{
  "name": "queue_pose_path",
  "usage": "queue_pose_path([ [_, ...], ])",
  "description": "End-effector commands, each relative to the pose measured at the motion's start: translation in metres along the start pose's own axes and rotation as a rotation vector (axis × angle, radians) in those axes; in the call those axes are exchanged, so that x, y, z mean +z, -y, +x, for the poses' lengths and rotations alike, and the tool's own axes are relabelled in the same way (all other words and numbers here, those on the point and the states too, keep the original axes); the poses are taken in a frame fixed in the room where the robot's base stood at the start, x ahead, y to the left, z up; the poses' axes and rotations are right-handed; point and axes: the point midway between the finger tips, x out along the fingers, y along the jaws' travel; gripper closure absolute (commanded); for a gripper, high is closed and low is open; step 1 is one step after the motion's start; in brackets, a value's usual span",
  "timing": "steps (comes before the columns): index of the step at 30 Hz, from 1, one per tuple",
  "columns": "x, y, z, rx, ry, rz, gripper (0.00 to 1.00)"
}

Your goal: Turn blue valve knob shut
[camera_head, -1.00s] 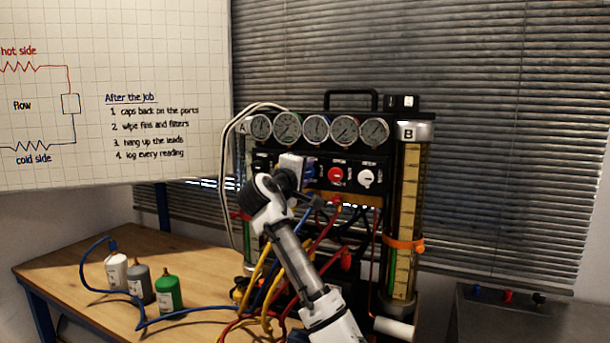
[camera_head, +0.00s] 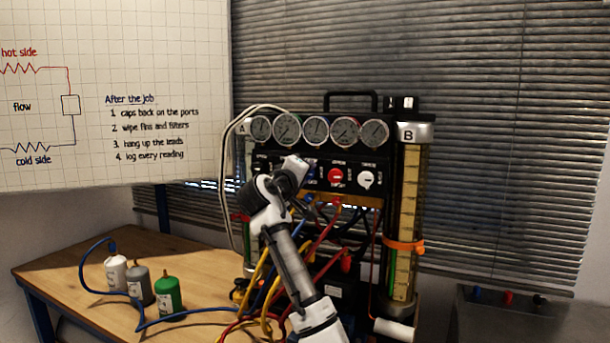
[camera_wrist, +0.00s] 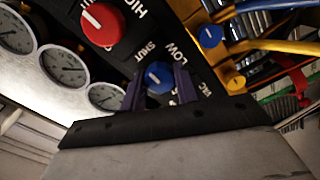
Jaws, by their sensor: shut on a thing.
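The blue valve knob (camera_wrist: 158,77) sits on the rig's black panel, beside the printed words SHUT and LOW in the wrist view. My gripper (camera_wrist: 160,88) has one dark finger on each side of it and is shut on it. A small white mark shows on the knob's face, but its exact direction is hard to tell. In the head view my gripper (camera_head: 297,172) is at the left part of the panel, and my wrist mostly hides the blue knob.
A red knob (camera_head: 335,175) and a white knob (camera_head: 366,179) are to the right on the panel. Several gauges (camera_head: 316,130) line up above. Coloured hoses (camera_head: 322,235) hang below, close to my arm. Three bottles (camera_head: 139,287) stand on the wooden table (camera_head: 200,260).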

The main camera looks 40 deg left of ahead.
Motion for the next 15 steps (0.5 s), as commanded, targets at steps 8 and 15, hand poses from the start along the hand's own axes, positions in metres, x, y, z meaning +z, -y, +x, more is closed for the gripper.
queue_pose_path([
  [8, 0.0005, 0.0012, 0.0001, -0.002, 0.002, 0.0, 0.5],
  [15, 0.0002, 0.0005, 0.0, -0.001, 0.001, -0.001, 0.48],
])
